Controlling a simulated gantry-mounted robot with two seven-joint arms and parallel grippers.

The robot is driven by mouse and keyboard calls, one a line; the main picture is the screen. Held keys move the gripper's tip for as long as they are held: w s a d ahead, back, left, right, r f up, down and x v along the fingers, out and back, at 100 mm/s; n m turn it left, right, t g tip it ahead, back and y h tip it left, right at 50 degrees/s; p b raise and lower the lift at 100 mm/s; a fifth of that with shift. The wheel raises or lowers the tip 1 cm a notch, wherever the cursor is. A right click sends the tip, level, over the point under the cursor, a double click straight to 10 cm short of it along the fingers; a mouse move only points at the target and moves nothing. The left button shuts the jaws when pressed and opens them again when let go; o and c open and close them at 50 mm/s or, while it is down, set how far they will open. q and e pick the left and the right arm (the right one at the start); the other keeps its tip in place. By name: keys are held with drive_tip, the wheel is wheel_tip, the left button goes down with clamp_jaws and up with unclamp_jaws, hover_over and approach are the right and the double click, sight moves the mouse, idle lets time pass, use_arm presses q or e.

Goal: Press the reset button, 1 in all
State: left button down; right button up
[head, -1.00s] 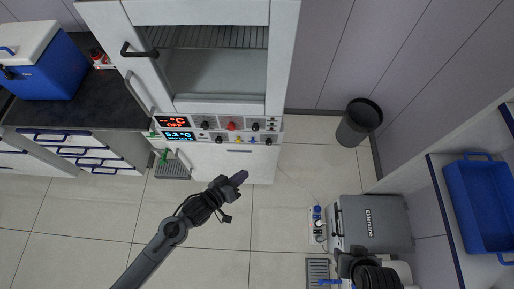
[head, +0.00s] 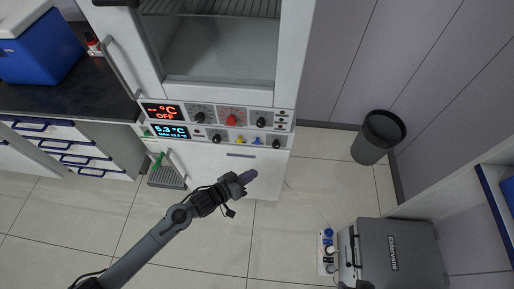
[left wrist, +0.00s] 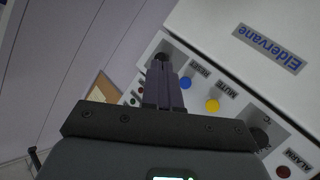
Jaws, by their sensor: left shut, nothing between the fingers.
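The cabinet's lower control strip carries a blue button (head: 257,141) and a yellow button (head: 240,139). In the left wrist view the blue button (left wrist: 185,83) has a small label beside it that I can only partly read, seemingly RESET. The yellow button (left wrist: 212,105) is labelled MUTE. My left gripper (head: 249,175) is shut and empty, in front of and below the strip in the head view. In the left wrist view its fingers (left wrist: 164,68) point towards the panel, just left of the blue button. I cannot tell any contact. My right gripper is not in view.
Red and blue temperature displays (head: 165,121) sit left of the knobs. A red knob (head: 231,119) is on the upper strip. A dark bin (head: 379,136) stands right of the cabinet, and a grey Eldervane box (head: 396,255) lower right. The floor between is clear.

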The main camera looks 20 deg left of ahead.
sight(257, 143)
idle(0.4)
use_arm(q)
drive_tip(key=shift+w, duration=0.15)
drive_tip(key=w+a+b, duration=0.2)
drive_tip(key=w+b, duration=0.2)
drive_tip(key=w, duration=0.4)
drive_tip(key=shift+w, duration=0.2)
idle(0.6)
idle(0.8)
idle(0.6)
drive_tip(key=shift+a, duration=0.1)
